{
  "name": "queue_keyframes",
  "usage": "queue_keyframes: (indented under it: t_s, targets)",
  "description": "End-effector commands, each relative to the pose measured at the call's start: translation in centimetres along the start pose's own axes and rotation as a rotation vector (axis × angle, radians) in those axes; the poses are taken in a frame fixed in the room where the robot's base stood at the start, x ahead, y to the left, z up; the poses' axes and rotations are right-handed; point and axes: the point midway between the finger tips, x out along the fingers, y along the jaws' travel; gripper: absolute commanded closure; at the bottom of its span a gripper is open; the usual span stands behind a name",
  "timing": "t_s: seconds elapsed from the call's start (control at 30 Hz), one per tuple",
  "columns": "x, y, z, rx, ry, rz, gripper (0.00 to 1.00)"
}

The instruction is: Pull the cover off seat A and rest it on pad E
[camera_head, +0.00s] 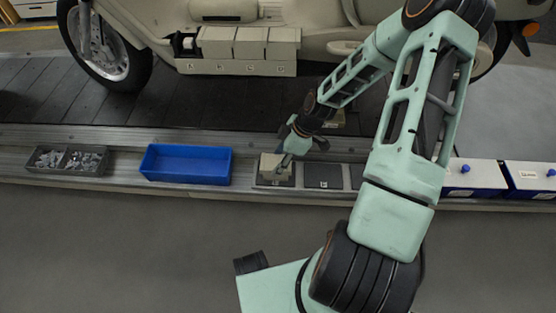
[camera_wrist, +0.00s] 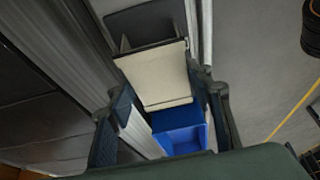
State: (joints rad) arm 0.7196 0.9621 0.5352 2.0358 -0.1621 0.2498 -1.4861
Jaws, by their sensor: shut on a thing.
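A cream box-shaped cover (camera_head: 274,168) is held in my gripper (camera_head: 286,158) over the dark pad (camera_head: 262,183) just right of the blue bin. It also shows between the fingers in the wrist view (camera_wrist: 157,78). The fingers are shut on it. I cannot tell whether its underside touches the pad, and I cannot read the pad's letter. Seat A (camera_head: 186,46), at the left end of the lettered row on the scooter, shows dark and uncovered. Cream covers (camera_head: 249,42) sit on the other seats of the row.
The empty blue bin (camera_head: 186,165) stands left of the held cover, with a grey tray of small parts (camera_head: 67,159) farther left. Another dark pad (camera_head: 323,176) to the right is bare. White-and-blue boxes (camera_head: 471,178) stand at the right. The scooter (camera_head: 110,45) is behind on the slat conveyor.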

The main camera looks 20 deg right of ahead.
Motion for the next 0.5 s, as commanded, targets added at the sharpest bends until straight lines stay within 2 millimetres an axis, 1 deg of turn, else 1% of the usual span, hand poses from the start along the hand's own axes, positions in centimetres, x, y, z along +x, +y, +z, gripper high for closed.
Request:
queue_keyframes:
  t_s: [0.37,0.4,0.5]
  targets:
    - [0.11,0.03,0.04,0.001,0.000,0.001,0.82]
    - [0.11,0.03,0.04,0.001,0.000,0.001,0.52]
    - [0.11,0.03,0.03,0.001,0.000,0.001,0.41]
